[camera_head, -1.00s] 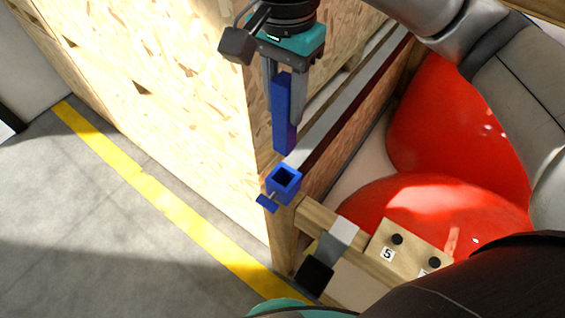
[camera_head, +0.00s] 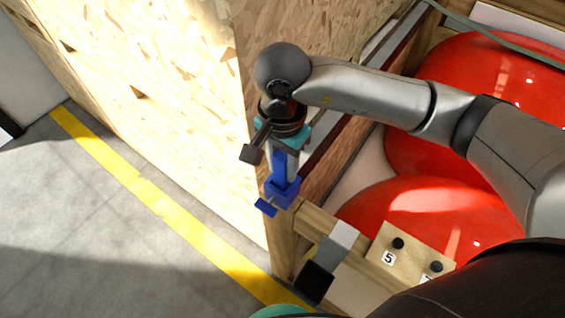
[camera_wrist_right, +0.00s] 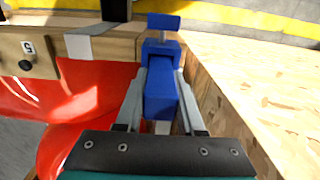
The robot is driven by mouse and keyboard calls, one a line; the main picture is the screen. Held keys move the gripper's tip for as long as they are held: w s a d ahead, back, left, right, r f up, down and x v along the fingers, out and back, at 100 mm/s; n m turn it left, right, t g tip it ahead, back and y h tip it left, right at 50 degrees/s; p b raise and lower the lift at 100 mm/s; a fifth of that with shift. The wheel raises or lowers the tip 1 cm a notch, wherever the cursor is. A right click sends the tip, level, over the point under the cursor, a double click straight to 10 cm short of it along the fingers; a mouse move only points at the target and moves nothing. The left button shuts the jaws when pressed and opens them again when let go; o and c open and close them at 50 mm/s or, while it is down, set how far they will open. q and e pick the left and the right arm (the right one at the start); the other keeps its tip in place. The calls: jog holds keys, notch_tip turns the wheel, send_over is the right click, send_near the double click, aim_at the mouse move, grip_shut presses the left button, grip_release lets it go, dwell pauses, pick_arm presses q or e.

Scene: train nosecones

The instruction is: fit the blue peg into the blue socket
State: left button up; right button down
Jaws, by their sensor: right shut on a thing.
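The blue peg (camera_head: 279,170) is a square blue bar, held upright in my right gripper (camera_head: 285,165). The blue socket (camera_head: 284,193) is a square blue block with a small blue handle, fixed at the end of a wooden beam. The peg's lower end meets the socket's top, and the socket opening is hidden; I cannot tell how deep the peg sits. In the right wrist view, the gripper fingers (camera_wrist_right: 160,85) are shut on the peg (camera_wrist_right: 160,97), which lines up with the socket (camera_wrist_right: 161,48). My left gripper's fingers are not in view.
A tall chipboard wall (camera_head: 170,110) stands close to the left of the socket. A wooden block with black knobs (camera_head: 390,255) and a black clamp-like part (camera_head: 314,282) lie to the right. Large red rounded shapes (camera_head: 410,215) fill the space behind. A yellow line (camera_head: 130,180) crosses the floor.

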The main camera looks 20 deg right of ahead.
jog(key=shift+f+b, duration=0.2)
jog(key=shift+b, duration=0.1)
jog(key=c, duration=0.5)
grip_release()
jog(key=shift+r, duration=0.15)
jog(key=shift+r+p, duration=0.15)
jog(key=shift+p, duration=0.25)
notch_tip(320, 180, up, 12)
jog(key=shift+f, duration=0.1)
